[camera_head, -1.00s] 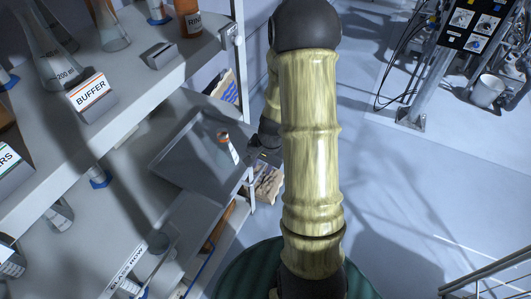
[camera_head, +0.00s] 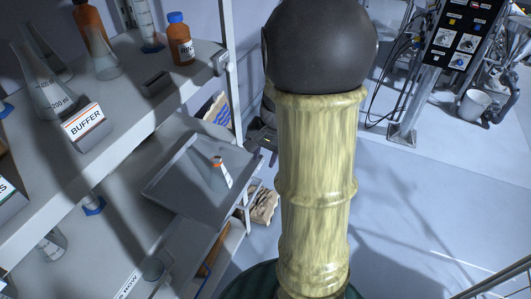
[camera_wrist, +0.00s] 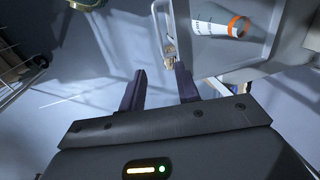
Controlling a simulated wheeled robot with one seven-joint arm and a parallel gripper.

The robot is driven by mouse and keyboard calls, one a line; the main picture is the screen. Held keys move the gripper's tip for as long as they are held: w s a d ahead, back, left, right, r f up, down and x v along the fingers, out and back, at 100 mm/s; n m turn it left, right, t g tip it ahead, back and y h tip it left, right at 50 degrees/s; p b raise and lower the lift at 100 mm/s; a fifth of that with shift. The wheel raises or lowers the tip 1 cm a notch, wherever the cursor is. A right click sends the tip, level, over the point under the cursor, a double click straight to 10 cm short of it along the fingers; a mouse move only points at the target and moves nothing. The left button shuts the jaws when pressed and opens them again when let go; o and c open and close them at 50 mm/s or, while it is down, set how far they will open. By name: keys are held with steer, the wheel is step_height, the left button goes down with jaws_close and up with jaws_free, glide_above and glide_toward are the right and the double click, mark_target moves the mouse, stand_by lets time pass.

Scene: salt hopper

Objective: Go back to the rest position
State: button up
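My gripper (camera_wrist: 160,88) shows in the wrist view with its two dark fingers apart and nothing between them. In the head view only a small dark part of it (camera_head: 262,140) shows beside my arm, which hides the rest. It is apart from the shelf, near the right edge of a grey tray (camera_head: 178,205). The flask (camera_wrist: 237,25) also shows at the top right of the wrist view.
Shelves at the left hold flasks, a BUFFER sign (camera_head: 86,122) and an orange bottle with a blue cap (camera_head: 180,40). A box (camera_head: 264,206) sits low beside the shelf. A panel stand (camera_head: 403,135) and a white bucket (camera_head: 473,106) are at the right. Open floor lies between.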

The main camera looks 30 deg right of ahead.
steer(key=shift+r, duration=0.3)
steer(key=s+a+n, duration=0.3)
steer(key=a+n, duration=0.2)
steer(key=a, duration=0.1)
steer(key=s+a+f+n+h, duration=0.1)
steer(key=s+a+n, duration=0.3)
steer(key=a+n, duration=0.1)
steer(key=shift+a+f+n+t, duration=0.3)
steer(key=shift+a+n+t, duration=0.1)
steer(key=shift+a, duration=0.4)
steer(key=shift+w, duration=0.15)
